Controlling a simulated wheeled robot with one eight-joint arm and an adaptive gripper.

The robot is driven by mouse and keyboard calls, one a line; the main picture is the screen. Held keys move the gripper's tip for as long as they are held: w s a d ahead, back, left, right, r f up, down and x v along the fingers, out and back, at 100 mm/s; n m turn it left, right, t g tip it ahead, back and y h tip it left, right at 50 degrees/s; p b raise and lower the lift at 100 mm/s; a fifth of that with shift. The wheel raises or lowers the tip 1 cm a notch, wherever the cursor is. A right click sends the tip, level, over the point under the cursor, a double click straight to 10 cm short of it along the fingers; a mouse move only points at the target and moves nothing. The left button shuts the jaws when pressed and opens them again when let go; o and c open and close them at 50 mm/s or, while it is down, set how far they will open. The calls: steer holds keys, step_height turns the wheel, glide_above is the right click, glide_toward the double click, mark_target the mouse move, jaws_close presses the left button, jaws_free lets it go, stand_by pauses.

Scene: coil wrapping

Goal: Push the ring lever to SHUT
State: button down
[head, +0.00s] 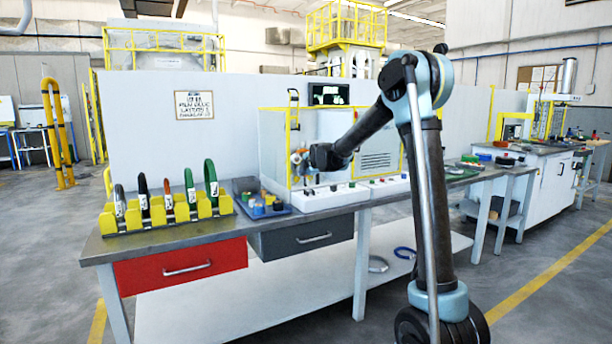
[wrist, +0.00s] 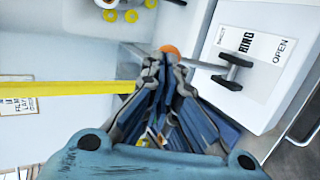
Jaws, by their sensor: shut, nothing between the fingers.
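The ring lever (wrist: 235,72) is a dark bar with thick ends on a white housing in the wrist view. It stands beside a white label (wrist: 252,44) reading RING, with OPEN at its right end; the other word is too small to read surely. I cannot tell the lever's exact setting. My gripper (wrist: 165,66) is shut and empty, its fingertips to the left of the lever. Whether it touches the lever is unclear. In the head view my arm reaches the wrapping machine on the bench, and the lever cannot be made out there.
An orange round part (wrist: 170,50) lies just beyond the fingertips. A yellow bar (wrist: 70,87) crosses the wrist view at left. A yellow rack of coils (head: 165,214) and a blue tray (head: 262,210) stand on the bench left of the machine.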

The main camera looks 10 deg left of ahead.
steer(key=r+v, duration=0.1)
steer(key=v, duration=1.2)
steer(key=shift+r, duration=0.2)
steer(key=shift+s, duration=0.1)
steer(key=s+d+f+m+g+h, duration=0.2)
steer(key=s+d+f+m, duration=0.35)
steer(key=s+d, duration=0.55)
steer(key=s+d+f+m+g+h, duration=0.2)
steer(key=s+d+f+m, duration=0.3)
steer(key=s+d, duration=0.55)
steer(key=s+d+f+m+g, duration=0.1)
steer(key=s+d+f+m, duration=0.2)
steer(key=s, duration=0.6)
steer(key=s+d+f+m+g, duration=0.2)
steer(key=s+d+f+m, duration=0.2)
steer(key=s+f+m, duration=0.2)
steer(key=s+d+f+m+g+h, duration=0.1)
steer(key=s+d+f+m, duration=0.2)
steer(key=s+f, duration=0.4)
steer(key=s+m, duration=0.1)
steer(key=s, duration=0.4)
steer(key=shift+d+f+g, duration=0.15)
steer(key=shift+d+g, duration=0.25)
